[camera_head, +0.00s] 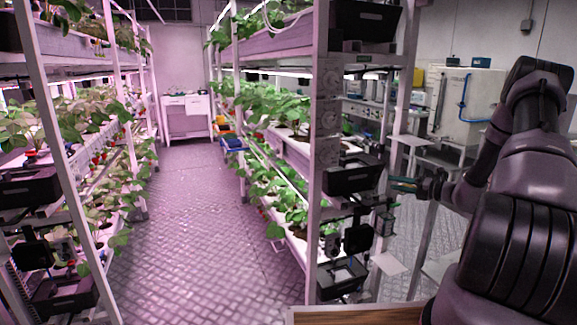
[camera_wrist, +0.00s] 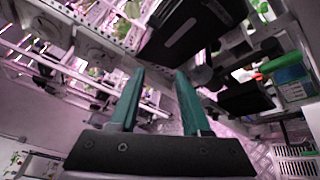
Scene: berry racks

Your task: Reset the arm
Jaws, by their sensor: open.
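My gripper (camera_head: 402,187) is at the right in the head view, at the end of my dark arm, close to the end post of the right-hand rack. Its two teal fingers (camera_wrist: 158,100) stand apart in the wrist view, with nothing between them. A black box (camera_head: 352,176) on the rack's end lies just left of the fingertips in the head view. In the wrist view a dark box (camera_wrist: 190,35) shows beyond the fingertips. I cannot tell whether the fingers touch anything.
Plant racks stand left (camera_head: 62,140) and right (camera_head: 318,150) of a clear aisle floor (camera_head: 190,230). A white cabinet (camera_head: 187,116) is at the far end. Blue and orange bins (camera_head: 232,142) sit at the right rack's side. A wooden surface (camera_head: 355,315) is at the bottom.

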